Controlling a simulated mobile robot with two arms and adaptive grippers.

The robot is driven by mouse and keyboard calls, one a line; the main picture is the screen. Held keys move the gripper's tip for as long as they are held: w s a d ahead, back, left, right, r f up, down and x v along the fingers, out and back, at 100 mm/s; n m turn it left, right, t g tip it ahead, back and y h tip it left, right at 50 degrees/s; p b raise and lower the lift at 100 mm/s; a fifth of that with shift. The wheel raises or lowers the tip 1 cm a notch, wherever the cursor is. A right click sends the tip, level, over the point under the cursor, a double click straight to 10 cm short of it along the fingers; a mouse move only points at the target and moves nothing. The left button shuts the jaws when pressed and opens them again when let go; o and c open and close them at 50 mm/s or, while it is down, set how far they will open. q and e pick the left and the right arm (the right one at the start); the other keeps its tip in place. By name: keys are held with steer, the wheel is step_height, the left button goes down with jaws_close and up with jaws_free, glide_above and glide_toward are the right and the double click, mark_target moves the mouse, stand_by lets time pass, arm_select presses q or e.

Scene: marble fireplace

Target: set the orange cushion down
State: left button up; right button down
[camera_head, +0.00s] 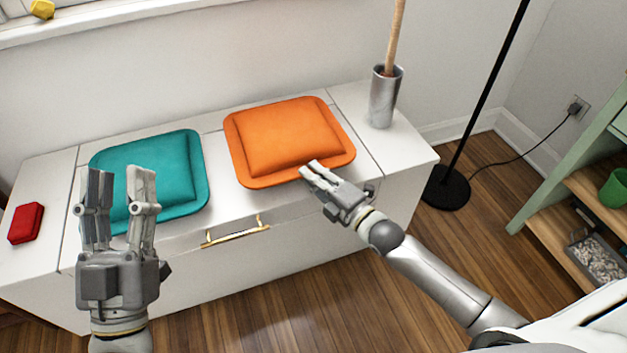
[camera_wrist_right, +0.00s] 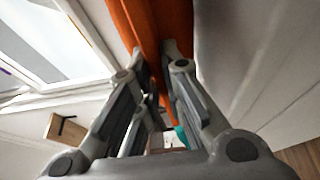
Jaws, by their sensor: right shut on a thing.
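The orange cushion (camera_head: 290,138) lies over the right part of the white chest's top, flat or nearly so. I cannot tell whether its underside touches the chest. My right gripper (camera_head: 316,170) is shut on its front edge, near the right corner. In the right wrist view the orange edge (camera_wrist_right: 145,25) runs between the fingers (camera_wrist_right: 160,58) of that gripper. My left gripper (camera_head: 122,185) is open and empty, fingers pointing up, in front of the teal cushion as seen from the head.
The white chest (camera_head: 345,95) carries a teal cushion (camera_head: 165,160), a red box (camera_head: 26,223) at the far left and a metal holder (camera_head: 383,98) with a wooden handle at the right. A black lamp stand (camera_head: 447,188) and green shelf (camera_head: 560,150) stand further right.

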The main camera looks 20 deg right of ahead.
arm_select(q)
steer(key=shift+s+a+r+t, duration=0.1)
steer(key=shift+s+r+t, duration=0.75)
steer(key=shift+r, duration=0.2)
arm_select(e)
steer(key=shift+f, duration=0.6)
arm_select(q)
steer(key=shift+s, duration=0.1)
arm_select(e)
steer(key=shift+f, duration=0.1)
steer(key=c, duration=1.6)
jaws_free()
steer(key=shift+f, duration=0.1)
arm_select(q)
steer(key=shift+s+r+h, duration=0.1)
steer(key=shift+r+h, duration=0.05)
steer(key=shift+h, duration=0.35)
arm_select(e)
steer(key=shift+o, duration=0.2)
